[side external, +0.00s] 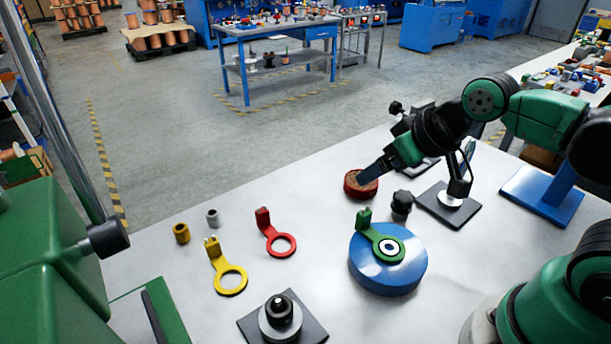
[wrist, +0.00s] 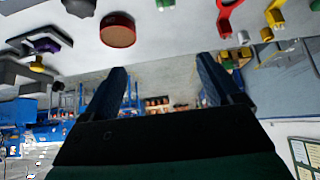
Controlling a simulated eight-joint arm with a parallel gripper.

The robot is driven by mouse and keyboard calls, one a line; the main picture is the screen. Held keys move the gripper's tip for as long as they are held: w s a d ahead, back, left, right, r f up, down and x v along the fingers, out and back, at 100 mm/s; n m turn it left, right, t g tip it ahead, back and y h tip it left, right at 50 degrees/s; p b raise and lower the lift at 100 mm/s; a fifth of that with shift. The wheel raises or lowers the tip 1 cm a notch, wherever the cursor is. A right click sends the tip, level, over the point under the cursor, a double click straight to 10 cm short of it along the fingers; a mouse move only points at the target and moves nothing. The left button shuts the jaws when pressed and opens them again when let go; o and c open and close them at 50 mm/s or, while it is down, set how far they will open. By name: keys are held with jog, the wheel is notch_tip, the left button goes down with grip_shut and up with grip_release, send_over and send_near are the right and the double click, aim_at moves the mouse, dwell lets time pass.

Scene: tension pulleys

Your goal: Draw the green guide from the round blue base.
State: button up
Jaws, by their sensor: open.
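The green guide (side external: 382,246) lies flat on top of the round blue base (side external: 372,276). Its ring sits around a white and dark centre, and its upright green tab stands at the upper left of the ring. My gripper (side external: 369,175) is up and behind the base, in line with a red round disc in the side view. In the wrist view my gripper (wrist: 163,82) has its two blue fingers wide apart with nothing between them.
The red disc (side external: 353,190) stands near my fingertips, and a black knob (side external: 402,203) is right of it. A red guide (side external: 281,245) and a yellow guide (side external: 231,280) lie left. A black plate with a post (side external: 280,316) is in front. Bare table lies between them.

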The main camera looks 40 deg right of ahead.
aim_at(365, 211)
jog(key=shift+c, duration=1.4)
jog(key=g, duration=0.1)
jog(key=f+g, duration=0.1)
jog(key=shift+w+a+g, duration=0.3)
jog(key=shift+w+g, duration=0.1)
jog(key=shift+w+a+f+g, duration=0.1)
jog(key=shift+a+f+g, duration=0.05)
jog(key=shift+f+g, duration=0.4)
jog(key=shift+w+a+f+g, duration=0.1)
jog(key=shift+f+g, duration=0.2)
jog(key=shift+g, duration=0.35)
jog(key=shift+w+a+f+g, duration=0.1)
jog(key=shift+a+f+g, duration=0.1)
jog(key=shift+f+g, duration=0.7)
jog(key=shift+f, duration=2.65)
grip_shut()
